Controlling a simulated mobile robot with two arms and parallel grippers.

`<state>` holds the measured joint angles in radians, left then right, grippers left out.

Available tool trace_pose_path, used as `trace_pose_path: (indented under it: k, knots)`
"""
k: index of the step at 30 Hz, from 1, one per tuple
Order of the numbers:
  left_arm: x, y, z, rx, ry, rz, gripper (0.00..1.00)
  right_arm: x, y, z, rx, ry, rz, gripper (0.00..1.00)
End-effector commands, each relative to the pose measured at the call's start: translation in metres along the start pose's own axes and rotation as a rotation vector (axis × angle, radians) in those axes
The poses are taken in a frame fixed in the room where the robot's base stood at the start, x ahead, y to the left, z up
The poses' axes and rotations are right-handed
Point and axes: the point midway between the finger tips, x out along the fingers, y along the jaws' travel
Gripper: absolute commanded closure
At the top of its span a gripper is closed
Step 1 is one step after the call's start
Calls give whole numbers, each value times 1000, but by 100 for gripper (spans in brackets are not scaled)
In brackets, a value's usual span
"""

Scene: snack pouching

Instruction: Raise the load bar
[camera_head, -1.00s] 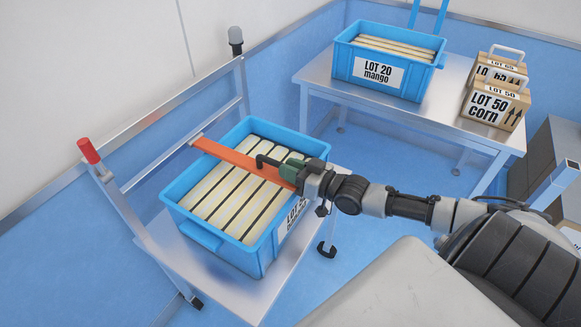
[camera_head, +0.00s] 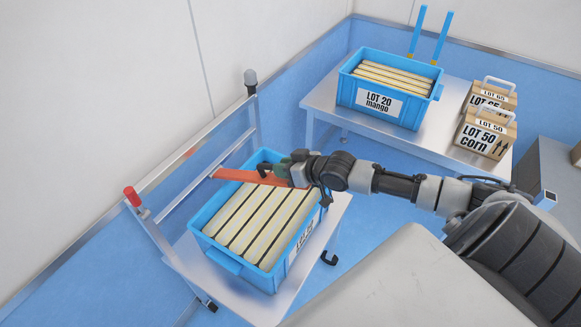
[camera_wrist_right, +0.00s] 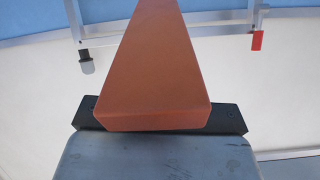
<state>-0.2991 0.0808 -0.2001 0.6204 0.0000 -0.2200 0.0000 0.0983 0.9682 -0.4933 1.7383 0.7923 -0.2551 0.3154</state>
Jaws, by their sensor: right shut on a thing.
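The orange load bar (camera_head: 240,177) runs across above the far part of a blue crate (camera_head: 236,262) on a cart. In the right wrist view the load bar (camera_wrist_right: 152,65) stretches away from the jaws, wide and flat. My right gripper (camera_head: 284,172) is shut on the bar near its right end; in the wrist view dark jaw parts (camera_wrist_right: 232,118) show at both sides of the bar. The crate holds several long pale packs with dark gaps between them. The bar's far end lies close to the cart's rail frame. My left gripper is not in view.
The cart (camera_head: 180,258) has a metal rail frame with a red-capped post (camera_head: 132,196) and a grey-capped post (camera_head: 251,80). A metal table (camera_head: 325,98) behind carries a blue LOT 20 mango crate (camera_head: 360,115) and labelled cartons (camera_head: 484,138).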

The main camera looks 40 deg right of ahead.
Motion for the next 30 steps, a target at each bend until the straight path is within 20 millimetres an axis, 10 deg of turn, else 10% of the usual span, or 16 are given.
trace_pose_path:
  k: [21,22,24,30]
  knots:
    - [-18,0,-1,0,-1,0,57,4,-6,-22,8,-62,8,100]
    - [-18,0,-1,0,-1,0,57,4,-6,-22,8,-62,8,76]
    - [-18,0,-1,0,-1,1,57,4,-6,-22,7,-62,9,65]
    - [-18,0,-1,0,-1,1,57,4,-5,-22,4,-63,11,56]
